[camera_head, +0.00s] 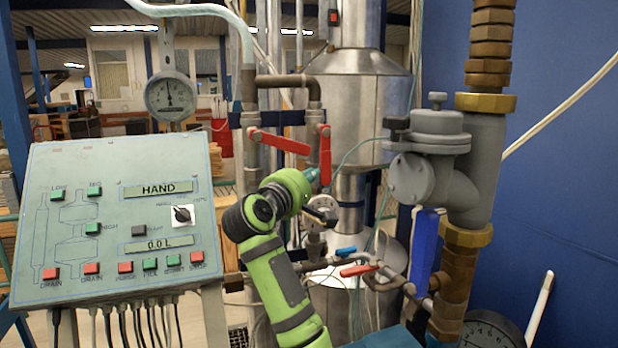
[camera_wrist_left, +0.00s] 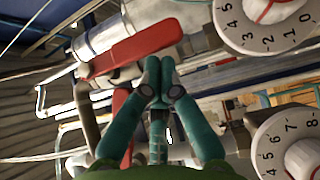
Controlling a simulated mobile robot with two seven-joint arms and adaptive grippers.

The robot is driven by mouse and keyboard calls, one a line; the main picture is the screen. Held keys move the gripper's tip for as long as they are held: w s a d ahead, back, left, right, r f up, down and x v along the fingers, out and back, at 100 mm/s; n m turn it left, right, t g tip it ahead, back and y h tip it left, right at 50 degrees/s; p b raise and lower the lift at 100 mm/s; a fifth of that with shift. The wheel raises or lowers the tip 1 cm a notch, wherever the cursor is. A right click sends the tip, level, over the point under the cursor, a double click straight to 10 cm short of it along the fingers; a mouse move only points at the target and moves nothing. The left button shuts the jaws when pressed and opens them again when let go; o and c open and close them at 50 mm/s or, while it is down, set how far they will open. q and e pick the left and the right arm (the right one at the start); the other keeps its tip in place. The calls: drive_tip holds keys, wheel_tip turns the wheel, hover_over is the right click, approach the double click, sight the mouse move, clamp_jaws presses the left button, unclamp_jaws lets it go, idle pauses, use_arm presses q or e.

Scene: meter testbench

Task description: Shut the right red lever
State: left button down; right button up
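The right red lever (camera_head: 325,155) hangs nearly upright from the pipework in the head view. The left red lever (camera_head: 280,142) lies slanted, lower at its right end. My left gripper (camera_head: 318,174) is close to the lower end of the right lever; contact cannot be told. In the left wrist view, the teal fingertips of my left gripper (camera_wrist_left: 160,72) are together with nothing seen between them. A long red lever (camera_wrist_left: 137,48) lies beyond the tips and a second red part (camera_wrist_left: 120,102) is partly hidden behind the left finger. My right gripper is not in view.
A control panel (camera_head: 120,215) stands at the left. A grey valve body (camera_head: 436,165) and brass piping stand at the right. A small red lever (camera_head: 360,269) and a blue handle (camera_head: 424,250) sit lower. Dials (camera_wrist_left: 270,22) crowd the right of the wrist view.

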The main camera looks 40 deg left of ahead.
use_arm(q)
drive_tip(key=shift+w+d+f+b, duration=0.15)
drive_tip(key=shift+w+b, duration=0.1)
drive_tip(key=shift+b, duration=0.2)
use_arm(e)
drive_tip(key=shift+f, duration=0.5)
use_arm(q)
drive_tip(key=shift+n+t, duration=0.4)
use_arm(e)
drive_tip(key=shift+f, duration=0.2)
